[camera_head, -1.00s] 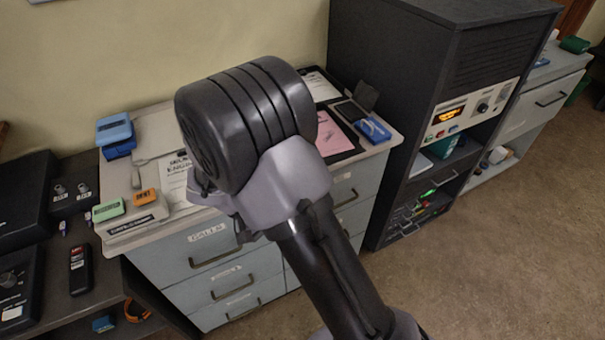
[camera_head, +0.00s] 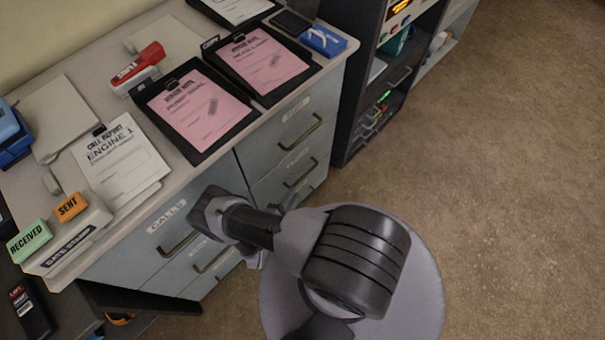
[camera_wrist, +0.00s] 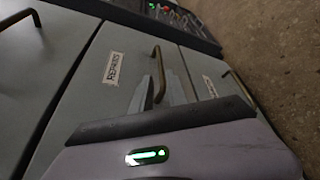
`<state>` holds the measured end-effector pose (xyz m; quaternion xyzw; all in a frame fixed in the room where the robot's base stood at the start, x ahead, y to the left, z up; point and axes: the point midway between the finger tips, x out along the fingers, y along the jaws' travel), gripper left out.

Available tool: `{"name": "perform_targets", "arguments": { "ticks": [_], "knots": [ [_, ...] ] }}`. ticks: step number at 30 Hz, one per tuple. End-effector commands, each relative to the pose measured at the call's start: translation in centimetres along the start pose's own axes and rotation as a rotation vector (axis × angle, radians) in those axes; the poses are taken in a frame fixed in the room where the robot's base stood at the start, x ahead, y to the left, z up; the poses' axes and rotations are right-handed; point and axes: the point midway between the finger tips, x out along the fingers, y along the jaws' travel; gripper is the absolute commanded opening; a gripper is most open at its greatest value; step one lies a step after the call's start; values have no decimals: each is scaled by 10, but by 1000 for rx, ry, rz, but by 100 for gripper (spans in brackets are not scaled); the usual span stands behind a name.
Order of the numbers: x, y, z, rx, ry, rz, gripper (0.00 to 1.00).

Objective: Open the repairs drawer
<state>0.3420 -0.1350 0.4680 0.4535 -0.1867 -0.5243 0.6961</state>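The repairs drawer (camera_wrist: 92,92) is a shut grey drawer front in the wrist view, with a white label that appears to read REPAIRS (camera_wrist: 115,68). Its brown bar handle (camera_wrist: 157,72) stands near the middle of that view. My gripper (camera_wrist: 160,88) has its two pale fingers apart, close to the handle, one to each side of it in the picture. Whether they touch it I cannot tell. In the head view, my wrist is low in front of the cabinet and the fingertips cannot be made out. A right-column drawer there has a handle (camera_head: 301,172).
Other drawers adjoin it, with handles (camera_wrist: 240,88) and (camera_head: 300,131). The cabinet top holds pink forms on clipboards (camera_head: 198,108), a red stapler (camera_head: 138,66) and a date stamp (camera_head: 70,245). A dark equipment rack (camera_head: 352,110) stands to the right. The brown floor (camera_head: 500,170) is open.

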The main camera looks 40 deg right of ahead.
Motion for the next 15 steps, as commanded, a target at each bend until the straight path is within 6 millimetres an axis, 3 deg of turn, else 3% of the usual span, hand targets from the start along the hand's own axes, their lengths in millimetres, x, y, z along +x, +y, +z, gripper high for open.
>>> {"name": "perform_targets", "arguments": {
  "ticks": [9,15],
  "knots": [
    [69,-2,0,2,-5,-3,20],
    [99,-1,0,2,-2,-2,20]
  ]
}}
